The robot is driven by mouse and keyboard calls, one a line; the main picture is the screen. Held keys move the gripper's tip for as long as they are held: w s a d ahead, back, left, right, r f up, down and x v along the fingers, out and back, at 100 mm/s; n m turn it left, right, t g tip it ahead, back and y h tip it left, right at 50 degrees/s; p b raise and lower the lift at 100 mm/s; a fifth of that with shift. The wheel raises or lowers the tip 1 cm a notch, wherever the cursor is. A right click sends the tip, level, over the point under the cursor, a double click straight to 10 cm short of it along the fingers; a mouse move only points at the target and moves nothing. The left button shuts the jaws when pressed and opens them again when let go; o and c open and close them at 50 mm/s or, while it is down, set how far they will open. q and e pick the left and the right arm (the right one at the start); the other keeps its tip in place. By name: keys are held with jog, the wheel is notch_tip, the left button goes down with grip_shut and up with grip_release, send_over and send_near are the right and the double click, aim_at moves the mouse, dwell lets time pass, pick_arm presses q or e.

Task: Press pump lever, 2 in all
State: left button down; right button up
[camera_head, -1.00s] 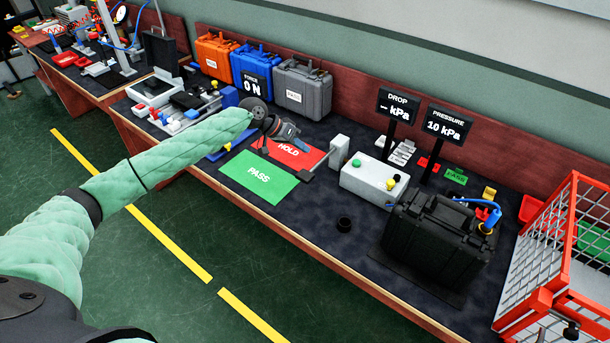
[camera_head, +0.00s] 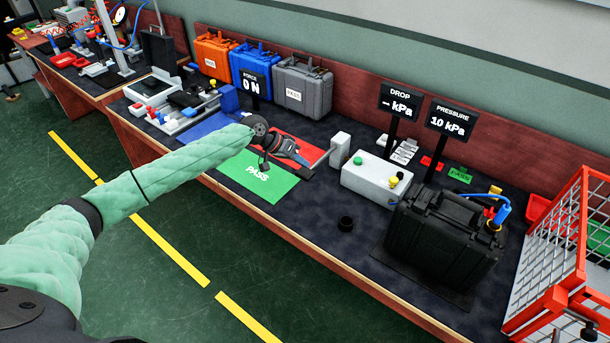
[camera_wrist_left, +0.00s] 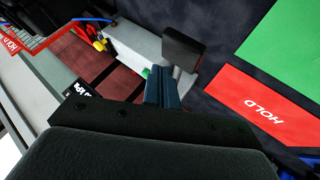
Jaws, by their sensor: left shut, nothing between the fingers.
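A light grey upright paddle (camera_head: 340,150), which looks like the pump lever, stands at the left end of a white box (camera_head: 376,178) with green, yellow and black knobs. In the left wrist view the paddle (camera_wrist_left: 184,48) looks dark and lies just beyond my fingertips. My left gripper (camera_head: 302,160) is shut and empty, left of the paddle, above the edge between the red HOLD mat and green PASS mat. Its blue fingers (camera_wrist_left: 163,88) overlap the paddle's lower part in the wrist view; I cannot tell whether they touch. My right gripper is not in view.
A black case (camera_head: 440,240) with a blue hose stands right of the box. Signs read PRESSURE 10 kPa (camera_head: 451,119) and DROP – kPa (camera_head: 399,101). A red wire basket (camera_head: 560,250) bounds the right. Coloured cases line the back.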

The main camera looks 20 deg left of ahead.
pick_arm(q)
jog(key=shift+f, duration=0.35)
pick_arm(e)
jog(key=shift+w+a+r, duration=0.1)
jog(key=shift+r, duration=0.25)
pick_arm(q)
jog(key=shift+f, duration=0.1)
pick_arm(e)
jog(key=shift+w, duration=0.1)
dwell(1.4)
pick_arm(q)
jog(key=shift+f, duration=0.3)
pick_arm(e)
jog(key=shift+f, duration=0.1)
